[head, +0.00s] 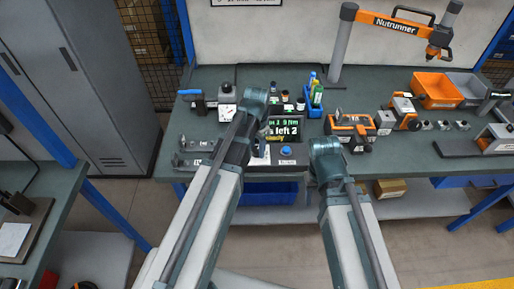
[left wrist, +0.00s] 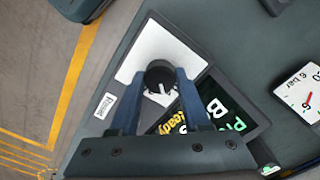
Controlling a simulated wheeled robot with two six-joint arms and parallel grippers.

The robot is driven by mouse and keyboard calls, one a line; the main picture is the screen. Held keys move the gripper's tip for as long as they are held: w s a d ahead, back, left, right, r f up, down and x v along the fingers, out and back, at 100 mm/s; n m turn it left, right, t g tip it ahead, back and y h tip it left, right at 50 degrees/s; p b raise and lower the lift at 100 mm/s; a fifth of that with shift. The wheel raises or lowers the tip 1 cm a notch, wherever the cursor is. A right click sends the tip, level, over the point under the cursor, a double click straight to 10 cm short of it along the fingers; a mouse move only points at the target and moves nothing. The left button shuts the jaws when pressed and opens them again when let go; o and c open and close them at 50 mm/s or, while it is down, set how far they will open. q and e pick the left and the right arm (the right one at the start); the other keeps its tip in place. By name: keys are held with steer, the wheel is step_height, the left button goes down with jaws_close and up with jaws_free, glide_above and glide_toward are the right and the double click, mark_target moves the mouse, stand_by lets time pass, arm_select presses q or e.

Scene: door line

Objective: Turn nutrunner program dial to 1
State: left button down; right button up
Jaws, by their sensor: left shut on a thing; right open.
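The black program dial (left wrist: 160,74) sits on a white plate of the nutrunner controller (left wrist: 150,48), beside a label. My left gripper (left wrist: 160,84) is shut on the dial, one blue finger on each side. A white mark shows at the dial's lower edge in the left wrist view. The controller's screen (head: 284,130) shows in the head view, partly readable as "left 2" and "Ready". My left gripper (head: 262,143) hides the dial there. My right gripper (head: 327,165) is in front of the bench, apart from the controller; its fingers are hard to make out.
The green bench (head: 225,160) carries a gauge (head: 227,112) left of the controller and a blue bottle holder (head: 315,107) behind it. The Nutrunner arm (head: 395,25) rises behind.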

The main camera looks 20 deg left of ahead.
mark_target(257, 149)
arm_select(q)
steer(key=shift+c, duration=1.8)
jaws_free()
step_height(257, 149, up, 14)
steer(key=p, duration=1.4)
steer(key=shift+f, duration=0.1)
steer(key=s+d+f+n+y+b, duration=0.1)
steer(key=s+d+n, duration=0.1)
steer(key=s+d, duration=0.8)
steer(key=s, duration=0.4)
steer(key=shift+s+d+f+n+b, duration=0.2)
steer(key=shift+s+n+b, duration=0.1)
steer(key=shift+n, duration=0.1)
